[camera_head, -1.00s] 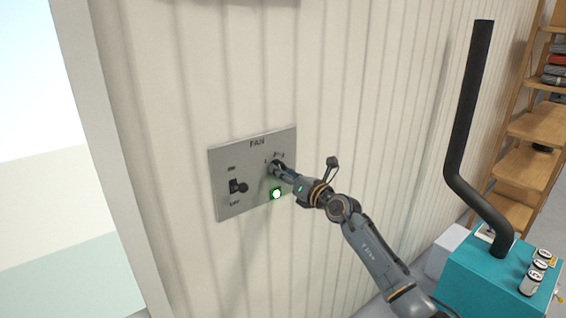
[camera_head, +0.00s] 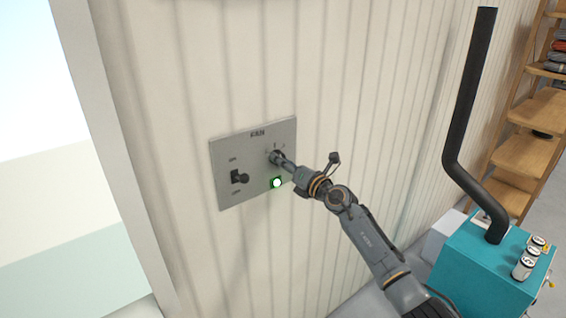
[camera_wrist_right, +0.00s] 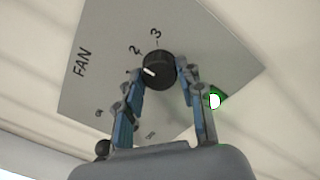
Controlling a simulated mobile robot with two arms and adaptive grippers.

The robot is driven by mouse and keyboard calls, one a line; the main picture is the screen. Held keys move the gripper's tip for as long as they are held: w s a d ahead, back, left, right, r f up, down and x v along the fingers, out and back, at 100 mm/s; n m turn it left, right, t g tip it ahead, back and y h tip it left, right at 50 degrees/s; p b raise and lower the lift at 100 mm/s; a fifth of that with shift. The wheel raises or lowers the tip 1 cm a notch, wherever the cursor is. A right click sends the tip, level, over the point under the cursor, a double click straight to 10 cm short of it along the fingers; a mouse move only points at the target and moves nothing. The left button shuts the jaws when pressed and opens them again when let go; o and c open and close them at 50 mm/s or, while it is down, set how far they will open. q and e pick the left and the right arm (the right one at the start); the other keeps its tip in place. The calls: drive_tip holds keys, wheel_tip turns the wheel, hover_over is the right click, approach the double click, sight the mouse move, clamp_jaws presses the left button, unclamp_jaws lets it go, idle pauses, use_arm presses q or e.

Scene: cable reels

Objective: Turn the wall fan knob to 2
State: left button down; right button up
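The grey fan panel (camera_head: 228,150) is on the white wall, with a black knob (camera_head: 276,157) at its upper right. In the right wrist view the round knob (camera_wrist_right: 160,69) has a white mark pointing left, toward the 1 beside it; the 2 and 3 sit further round. My right gripper (camera_head: 285,161) is at the knob. In the wrist view its two fingers (camera_wrist_right: 160,72) are apart, one on each side of the knob, with no clear grip on it. My left gripper is not in view.
A black toggle switch (camera_head: 239,177) is at the panel's lower left. A lit green indicator (camera_head: 277,183) sits under the knob. At right stand a teal machine (camera_head: 482,268) with a black pipe (camera_head: 463,110) and wooden shelves (camera_head: 540,110).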

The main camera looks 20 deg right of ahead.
drive_tip(key=o, duration=0.5)
drive_tip(key=shift+c, duration=0.2)
drive_tip(key=v, duration=1.2)
